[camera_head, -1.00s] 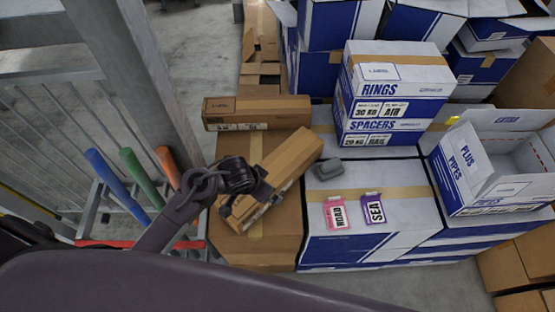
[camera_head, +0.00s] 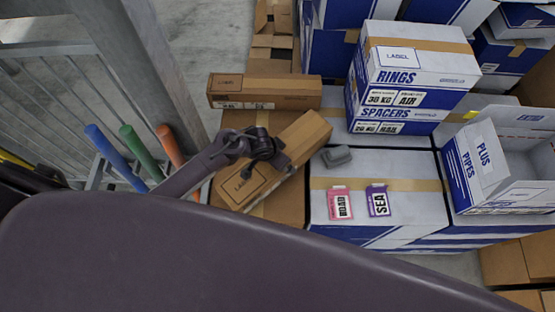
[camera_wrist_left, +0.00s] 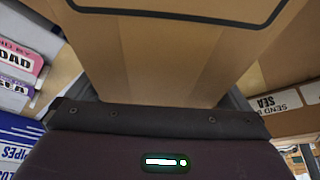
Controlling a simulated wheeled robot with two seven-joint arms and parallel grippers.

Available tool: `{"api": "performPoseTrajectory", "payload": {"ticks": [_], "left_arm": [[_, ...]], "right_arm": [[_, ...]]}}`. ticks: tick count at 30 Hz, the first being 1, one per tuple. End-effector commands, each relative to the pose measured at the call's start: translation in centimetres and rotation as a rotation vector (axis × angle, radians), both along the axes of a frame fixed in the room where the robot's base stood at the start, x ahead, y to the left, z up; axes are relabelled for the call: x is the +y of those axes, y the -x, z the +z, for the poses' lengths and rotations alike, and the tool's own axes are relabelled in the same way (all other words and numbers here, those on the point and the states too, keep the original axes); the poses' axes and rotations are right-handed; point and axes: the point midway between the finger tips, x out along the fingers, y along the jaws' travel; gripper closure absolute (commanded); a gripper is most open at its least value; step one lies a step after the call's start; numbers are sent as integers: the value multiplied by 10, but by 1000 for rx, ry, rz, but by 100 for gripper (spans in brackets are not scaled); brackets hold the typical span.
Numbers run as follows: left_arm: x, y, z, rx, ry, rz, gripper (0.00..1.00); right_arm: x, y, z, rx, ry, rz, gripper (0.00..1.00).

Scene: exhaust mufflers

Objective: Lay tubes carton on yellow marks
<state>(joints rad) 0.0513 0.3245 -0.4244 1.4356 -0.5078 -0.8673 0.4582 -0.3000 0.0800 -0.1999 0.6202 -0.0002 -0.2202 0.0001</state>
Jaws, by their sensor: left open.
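A long brown carton (camera_head: 301,138), which may be the tubes carton, lies at a slant on a larger brown box (camera_head: 292,205). A label shows on its left end. My left gripper (camera_head: 275,155) is open at the middle of this carton. In the left wrist view the brown carton face (camera_wrist_left: 180,50) fills the space ahead of the open jaws; whether they touch it I cannot tell. A second long brown carton (camera_head: 264,91) lies behind. I cannot make out yellow marks for certain. My right gripper is not seen.
White-and-blue boxes stand to the right, one marked RINGS (camera_head: 410,85) and an open one marked PIPES (camera_head: 515,165). Pink ROAD (camera_head: 340,205) and purple SEA (camera_head: 378,202) cards and a grey object (camera_head: 337,156) lie on a white box. A metal post (camera_head: 150,75) and colored handles (camera_head: 140,152) are left.

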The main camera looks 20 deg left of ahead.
Motion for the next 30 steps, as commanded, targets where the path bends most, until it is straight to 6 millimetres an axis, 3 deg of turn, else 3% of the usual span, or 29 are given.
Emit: {"api": "performPoseTrajectory", "payload": {"ticks": [9,22,30], "left_arm": [[-1,-2,-5,0,0,0,1],[-1,-2,-5,0,0,0,58],[-1,-3,-2,-5,2,0,60]], "right_arm": [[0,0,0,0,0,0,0],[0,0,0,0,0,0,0],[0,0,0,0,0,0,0]]}}
